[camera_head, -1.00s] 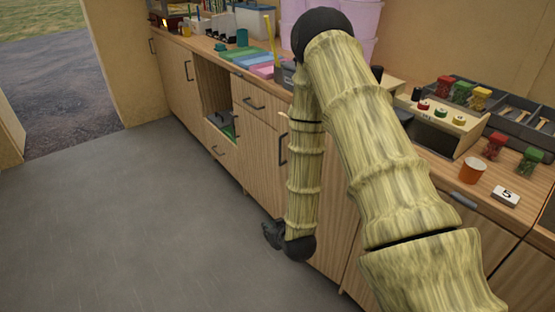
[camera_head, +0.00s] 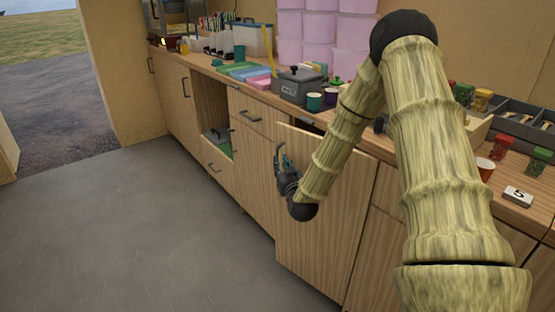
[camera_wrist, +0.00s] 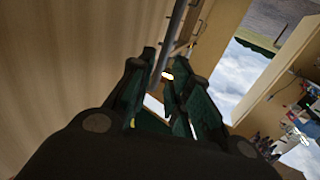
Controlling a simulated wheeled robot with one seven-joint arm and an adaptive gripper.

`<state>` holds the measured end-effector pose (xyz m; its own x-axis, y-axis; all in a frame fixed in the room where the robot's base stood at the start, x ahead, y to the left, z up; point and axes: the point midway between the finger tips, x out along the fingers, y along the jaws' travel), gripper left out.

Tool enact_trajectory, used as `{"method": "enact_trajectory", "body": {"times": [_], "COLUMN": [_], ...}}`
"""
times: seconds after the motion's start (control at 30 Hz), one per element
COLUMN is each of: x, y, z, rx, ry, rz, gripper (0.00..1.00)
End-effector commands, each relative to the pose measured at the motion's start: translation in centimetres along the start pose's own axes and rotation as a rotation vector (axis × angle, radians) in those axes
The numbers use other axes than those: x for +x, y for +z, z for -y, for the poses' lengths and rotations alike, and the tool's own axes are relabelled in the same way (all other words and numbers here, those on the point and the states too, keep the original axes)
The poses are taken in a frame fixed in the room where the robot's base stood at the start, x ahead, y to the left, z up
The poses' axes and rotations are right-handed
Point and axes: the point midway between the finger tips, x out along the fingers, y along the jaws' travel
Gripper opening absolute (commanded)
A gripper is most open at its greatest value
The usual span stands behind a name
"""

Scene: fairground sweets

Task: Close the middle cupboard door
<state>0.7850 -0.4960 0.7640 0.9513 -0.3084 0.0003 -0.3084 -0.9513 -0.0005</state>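The middle cupboard door (camera_head: 335,220), a light wood panel, stands partly open in the head view. Its left edge juts out from the cabinet front and a gap shows above its top edge. My gripper (camera_head: 281,158) is at the door's free left edge, with its fingers pointing up. In the wrist view my gripper (camera_wrist: 160,88) has its two dark green fingers apart. A grey bar (camera_wrist: 177,35), apparently the door handle, runs down to between the fingertips, beside the wood panel. I cannot tell whether the fingers touch it.
Drawers (camera_head: 250,115) and an open shelf niche (camera_head: 212,108) lie left of the door. The grey floor (camera_head: 130,230) in front is clear.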

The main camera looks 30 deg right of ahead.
Motion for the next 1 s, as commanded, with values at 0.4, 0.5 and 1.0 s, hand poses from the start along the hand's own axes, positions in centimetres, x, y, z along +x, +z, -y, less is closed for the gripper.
{"method": "enact_trajectory", "body": {"times": [0.4, 0.5, 1.0], "x": [4.8, 5.1, 5.2], "y": [0.1, 0.1, 0.0], "z": [0.0, 0.0, 0.0], "rx": [0.000, 0.000, 0.000], "ry": [0.000, 0.000, 0.000], "rz": [0.000, 0.001, 0.001], "gripper": [0.19, 0.19, 0.00]}}
